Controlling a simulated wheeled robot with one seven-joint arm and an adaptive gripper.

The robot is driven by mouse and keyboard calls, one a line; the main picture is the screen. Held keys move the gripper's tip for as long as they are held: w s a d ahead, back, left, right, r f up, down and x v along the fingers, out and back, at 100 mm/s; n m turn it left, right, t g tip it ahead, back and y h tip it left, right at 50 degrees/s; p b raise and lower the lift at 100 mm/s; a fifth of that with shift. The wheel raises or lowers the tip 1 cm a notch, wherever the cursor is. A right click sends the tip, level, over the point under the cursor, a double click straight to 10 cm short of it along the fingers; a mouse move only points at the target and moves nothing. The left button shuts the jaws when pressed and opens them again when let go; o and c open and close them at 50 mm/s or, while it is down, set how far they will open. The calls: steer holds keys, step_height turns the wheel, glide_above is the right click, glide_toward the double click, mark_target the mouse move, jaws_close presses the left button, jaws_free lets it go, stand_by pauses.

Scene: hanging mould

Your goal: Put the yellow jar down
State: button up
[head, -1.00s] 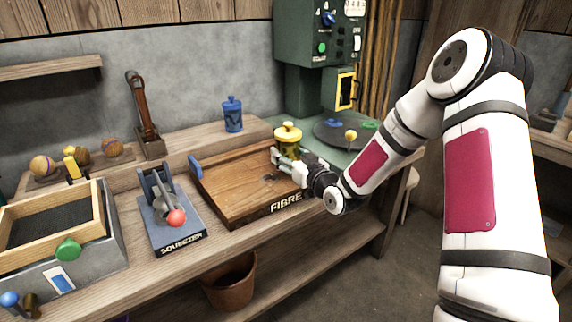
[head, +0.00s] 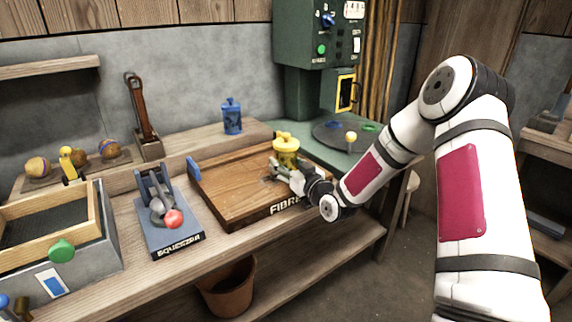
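The yellow jar (head: 286,149) is upright at the back right corner of the wooden fibre tray (head: 225,213) in the head view. My gripper (head: 280,168) is at the jar's lower front, with its fingers around or against the jar's lower part. The fingertips are small and partly hidden, so I cannot tell whether they grip it. I also cannot tell whether the jar's base touches the tray.
A blue jar (head: 231,116) stands on the raised shelf behind the tray. The squeezer (head: 168,222) with a red knob is left of the tray. A green machine (head: 318,50) with a dark round plate (head: 335,134) stands at the back right. The tray's middle is clear.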

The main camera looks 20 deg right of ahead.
steer(key=shift+o, duration=1.4)
steer(key=shift+r, duration=0.1)
steer(key=shift+s+r, duration=0.1)
steer(key=shift+r, duration=0.05)
steer(key=p+v, duration=0.2)
steer(key=v, duration=0.9)
steer(key=shift+s, duration=0.4)
